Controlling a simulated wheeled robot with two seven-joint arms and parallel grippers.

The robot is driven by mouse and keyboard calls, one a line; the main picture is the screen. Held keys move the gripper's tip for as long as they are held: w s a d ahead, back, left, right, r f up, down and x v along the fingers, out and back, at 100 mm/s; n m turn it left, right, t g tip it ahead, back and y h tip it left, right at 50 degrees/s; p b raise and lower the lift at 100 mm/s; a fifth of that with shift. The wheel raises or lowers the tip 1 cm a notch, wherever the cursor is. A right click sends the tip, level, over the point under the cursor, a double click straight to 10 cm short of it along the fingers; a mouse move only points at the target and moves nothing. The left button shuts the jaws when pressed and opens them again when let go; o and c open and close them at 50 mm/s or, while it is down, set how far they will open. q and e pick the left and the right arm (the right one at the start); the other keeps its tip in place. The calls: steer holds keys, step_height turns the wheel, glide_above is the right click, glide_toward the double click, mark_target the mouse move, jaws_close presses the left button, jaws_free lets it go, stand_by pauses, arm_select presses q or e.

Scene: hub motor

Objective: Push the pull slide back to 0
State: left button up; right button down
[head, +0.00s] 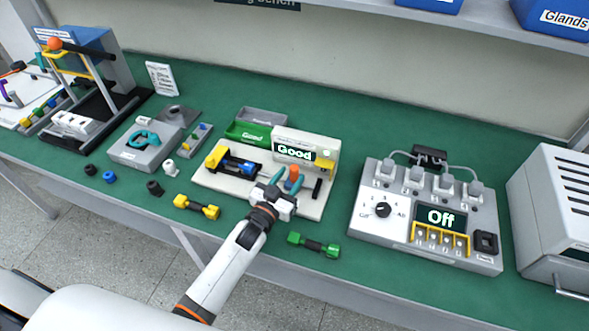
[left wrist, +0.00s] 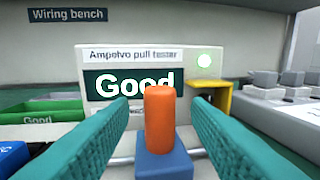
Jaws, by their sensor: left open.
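The pull tester (head: 226,180) is a white base with an upright panel whose display reads "Good" (left wrist: 118,85). Its pull slide has an upright orange knob (head: 292,174) on a blue block, both clear in the left wrist view (left wrist: 160,122). My left gripper (head: 286,181) is open, its teal fingers pointing at the panel. In the left wrist view the knob is centred between the fingers, with a gap on each side. I cannot tell how deep between them it sits. No slide scale is readable. My right gripper is not in view.
A yellow-ended connector (head: 197,207) and a green one (head: 314,245) lie in front of the tester. A grey box reading "Off" (head: 440,218) stands to the right. A green tray (head: 247,132) is behind the tester.

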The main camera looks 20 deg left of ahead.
mark_target(292, 174)
arm_select(q)
steer(key=shift+w+d, duration=0.15)
steer(key=shift+w, duration=0.65)
steer(key=shift+w+d, duration=0.15)
steer(key=shift+w, duration=0.65)
jaws_close()
